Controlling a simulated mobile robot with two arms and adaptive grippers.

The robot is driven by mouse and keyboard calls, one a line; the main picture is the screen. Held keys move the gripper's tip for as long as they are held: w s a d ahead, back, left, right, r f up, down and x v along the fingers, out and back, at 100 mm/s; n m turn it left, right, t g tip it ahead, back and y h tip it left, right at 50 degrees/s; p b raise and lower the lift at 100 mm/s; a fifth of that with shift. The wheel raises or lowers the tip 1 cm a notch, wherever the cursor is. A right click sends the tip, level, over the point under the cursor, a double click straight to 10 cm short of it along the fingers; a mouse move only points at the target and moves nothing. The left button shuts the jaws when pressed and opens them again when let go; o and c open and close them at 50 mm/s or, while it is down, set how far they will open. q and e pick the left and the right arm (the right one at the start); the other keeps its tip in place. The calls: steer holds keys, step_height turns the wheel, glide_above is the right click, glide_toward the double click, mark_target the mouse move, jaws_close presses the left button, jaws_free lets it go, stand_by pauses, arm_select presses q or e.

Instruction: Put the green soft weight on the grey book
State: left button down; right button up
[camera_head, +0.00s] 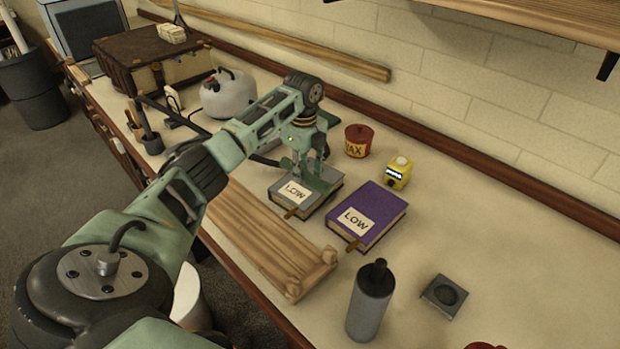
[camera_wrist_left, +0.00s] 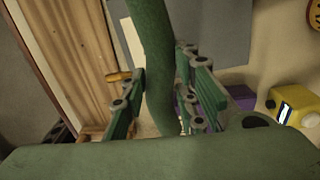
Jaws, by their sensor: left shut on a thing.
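The grey book (camera_head: 283,201) lies flat on the bench with a white label reading LOW. My left gripper (camera_head: 308,172) is directly over it, pointing down. It is shut on the green soft weight (camera_head: 325,180), a long limp green shape at the book's top. In the left wrist view the weight (camera_wrist_left: 158,75) runs between the fingers (camera_wrist_left: 165,115), with the grey book (camera_wrist_left: 215,30) behind it. I cannot tell whether the weight rests on the cover. My right gripper is not in view.
A purple book (camera_head: 375,210) lies right of the grey one. A wooden rack (camera_head: 265,240) is in front. A red wax tin (camera_head: 358,141) and a yellow device (camera_head: 398,172) stand behind. A grey bottle (camera_head: 370,300) stands nearer. The bench at right is mostly clear.

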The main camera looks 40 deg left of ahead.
mark_target(310, 178)
arm_select(q)
steer(key=shift+w+f, duration=0.25)
steer(key=shift+w, duration=0.25)
steer(key=shift+w+f, duration=0.25)
steer(key=shift+w, duration=0.2)
steer(key=shift+w+f, duration=0.15)
steer(key=shift+w, duration=0.05)
steer(key=shift+w+f, duration=0.1)
step_height(310, 178, down, 3)
steer(key=shift+a+f+p, duration=0.1)
steer(key=shift+p, duration=0.25)
steer(key=shift+f, duration=0.4)
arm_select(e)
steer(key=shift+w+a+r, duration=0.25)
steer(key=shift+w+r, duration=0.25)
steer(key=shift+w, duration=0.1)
